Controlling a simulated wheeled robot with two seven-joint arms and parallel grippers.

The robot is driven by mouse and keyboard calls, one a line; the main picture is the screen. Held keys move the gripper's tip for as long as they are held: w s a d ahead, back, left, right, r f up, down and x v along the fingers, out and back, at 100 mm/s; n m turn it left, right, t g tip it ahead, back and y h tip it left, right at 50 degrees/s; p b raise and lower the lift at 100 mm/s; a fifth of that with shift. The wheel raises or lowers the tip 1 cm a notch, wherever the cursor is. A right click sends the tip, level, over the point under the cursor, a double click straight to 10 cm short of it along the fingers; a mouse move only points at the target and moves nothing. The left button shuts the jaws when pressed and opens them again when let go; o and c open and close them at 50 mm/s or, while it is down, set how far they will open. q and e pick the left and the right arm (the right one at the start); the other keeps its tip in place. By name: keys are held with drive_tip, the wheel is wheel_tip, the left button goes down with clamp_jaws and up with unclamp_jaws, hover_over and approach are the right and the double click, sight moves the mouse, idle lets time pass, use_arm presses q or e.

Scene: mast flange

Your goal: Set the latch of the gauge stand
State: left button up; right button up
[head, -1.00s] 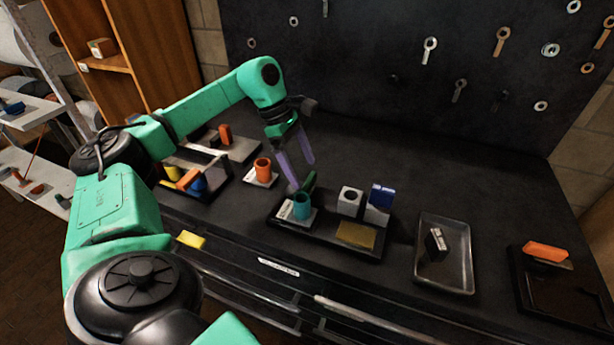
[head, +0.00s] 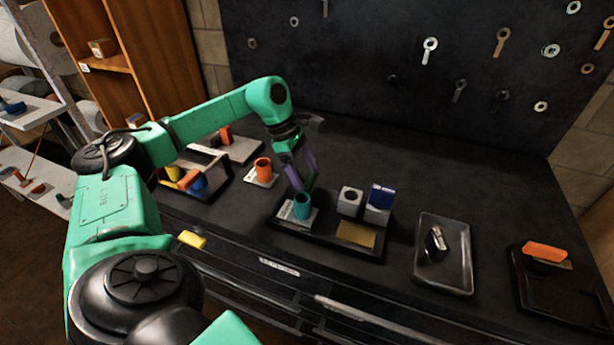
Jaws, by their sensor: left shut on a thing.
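A black tray (head: 325,242) stands on the dark bench and holds a teal cup (head: 302,206) on a white plate. A small green lever-like part stood just behind the teal cup a second ago; my left gripper's fingers now cover it. My left gripper (head: 303,182) points down there, its purple fingers shut, apparently on the green part. I cannot tell for sure which part is the latch. My right gripper is not in view.
An orange cup (head: 263,169) stands to the left. A metal tray (head: 459,277) with a dark item lies to the right.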

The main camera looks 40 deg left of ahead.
use_arm(q)
drive_tip(key=n+t+b, duration=0.1)
drive_tip(key=n, duration=0.1)
drive_tip(key=n+b, duration=0.2)
drive_tip(key=n, duration=0.1)
drive_tip(key=shift+s+f+t+y, duration=0.1)
drive_tip(key=shift+s+t+y, duration=0.05)
drive_tip(key=shift+t+y, duration=0.25)
drive_tip(key=n+y, duration=0.1)
drive_tip(key=n, duration=0.1)
drive_tip(key=shift+d+n+t+b, duration=0.1)
drive_tip(key=shift+n+t+b, duration=0.2)
drive_tip(key=shift+n+b, duration=0.1)
drive_tip(key=n+y, duration=0.1)
drive_tip(key=n, duration=0.1)
drive_tip(key=shift+d+n, duration=0.1)
drive_tip(key=shift+n, duration=0.3)
drive_tip(key=n, duration=0.1)
drive_tip(key=n+y, duration=0.1)
drive_tip(key=shift+d+r+n+t, duration=0.1)
drive_tip(key=shift+r+n+t, duration=0.15)
drive_tip(key=shift+n+t, duration=0.05)
drive_tip(key=n+y, duration=0.1)
drive_tip(key=n, duration=0.3)
drive_tip(key=shift+y+p, duration=0.3)
drive_tip(key=shift+p, duration=0.05)
drive_tip(key=shift+n, duration=0.3)
